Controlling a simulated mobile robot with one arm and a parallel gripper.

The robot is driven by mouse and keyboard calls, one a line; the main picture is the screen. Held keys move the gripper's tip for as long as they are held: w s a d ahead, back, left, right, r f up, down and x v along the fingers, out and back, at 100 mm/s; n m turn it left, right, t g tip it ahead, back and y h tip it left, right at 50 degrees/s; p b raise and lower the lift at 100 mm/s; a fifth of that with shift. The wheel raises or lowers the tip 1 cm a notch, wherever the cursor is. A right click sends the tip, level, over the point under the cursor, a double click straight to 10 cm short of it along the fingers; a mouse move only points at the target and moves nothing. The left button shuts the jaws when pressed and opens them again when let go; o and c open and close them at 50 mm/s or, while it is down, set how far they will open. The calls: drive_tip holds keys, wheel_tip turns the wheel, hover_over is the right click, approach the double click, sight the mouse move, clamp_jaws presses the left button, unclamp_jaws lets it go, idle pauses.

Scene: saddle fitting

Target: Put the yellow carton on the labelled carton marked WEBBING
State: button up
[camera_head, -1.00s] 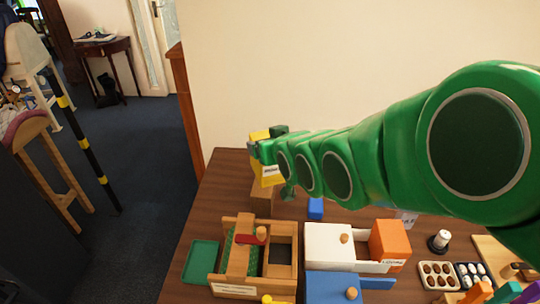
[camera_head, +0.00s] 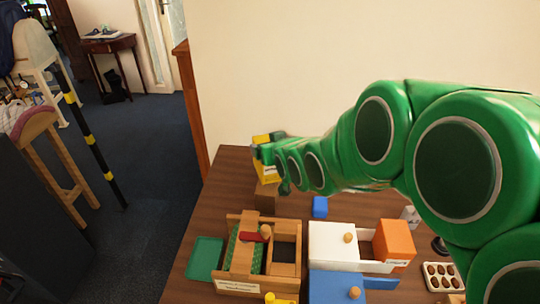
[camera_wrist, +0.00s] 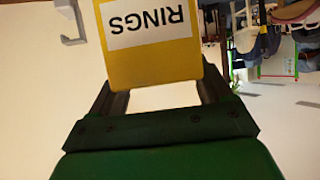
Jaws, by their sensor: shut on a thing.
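The yellow carton (camera_head: 266,174) is held in my gripper (camera_wrist: 158,92) at the back left of the table. In the wrist view the yellow carton (camera_wrist: 150,45) has a white label reading RINGS, upside down in the picture, and sits between the two fingers. A brown carton (camera_head: 265,199) stands on the table just below it. I cannot tell whether the two touch. No WEBBING label is readable; the label on the orange carton (camera_head: 396,241) at the right is too small to read.
The wooden table (camera_head: 215,208) holds a wooden box (camera_head: 285,271) with a red-handled part, a green tray (camera_head: 204,258), a small blue block (camera_head: 320,206), a white box (camera_head: 331,241) and a blue box (camera_head: 333,285). A wall stands behind; bare tabletop lies left of the brown carton.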

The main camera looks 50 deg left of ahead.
drive_tip(key=shift+a+f, duration=0.1)
drive_tip(key=shift+f, duration=1.55)
drive_tip(key=shift+f, duration=0.1)
drive_tip(key=o, duration=1.7)
drive_tip(key=shift+c, duration=0.2)
drive_tip(key=shift+v, duration=0.8)
drive_tip(key=v, duration=1)
drive_tip(key=shift+r, duration=0.2)
drive_tip(key=shift+d, duration=0.25)
